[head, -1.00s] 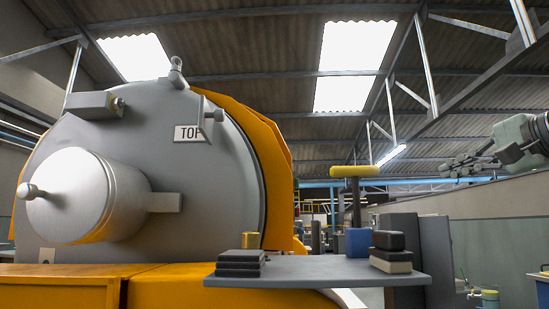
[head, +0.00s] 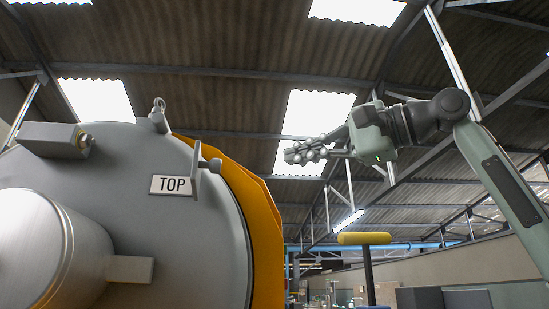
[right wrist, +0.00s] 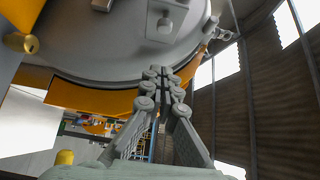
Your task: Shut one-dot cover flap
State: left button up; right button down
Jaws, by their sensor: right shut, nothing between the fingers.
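The grey drum-shaped extractor (head: 150,215) fills the left of the head view, with a white TOP label (head: 171,185) on its face. Beside the label a thin grey plate (head: 197,170) with a small knob stands out nearly edge-on from the face. It may be the cover flap; I see no dot on it. My right gripper (head: 288,155) is in the air to the right of the drum, apart from it, its fingers pointing left, shut and empty. In the right wrist view its closed fingertips (right wrist: 160,73) lie in front of the drum face (right wrist: 110,45). My left gripper is not in view.
A grey box-shaped fitting (head: 52,139) and a lug (head: 159,115) sit on the drum's upper part. A large cylinder (head: 40,250) projects from its front. An orange housing (head: 262,215) is behind it. A yellow-topped post (head: 364,239) stands below my right arm. The air between gripper and drum looks clear.

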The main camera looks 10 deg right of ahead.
aim_at(207, 174)
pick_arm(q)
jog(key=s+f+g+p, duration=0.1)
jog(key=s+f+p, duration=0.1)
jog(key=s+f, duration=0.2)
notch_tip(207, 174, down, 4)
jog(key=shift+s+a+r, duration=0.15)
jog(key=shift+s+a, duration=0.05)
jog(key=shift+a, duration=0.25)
pick_arm(e)
jog(key=w+a, duration=0.5)
jog(key=a, duration=0.5)
jog(key=shift+a, duration=0.25)
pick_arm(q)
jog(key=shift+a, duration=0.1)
pick_arm(e)
jog(key=shift+s+f, duration=0.1)
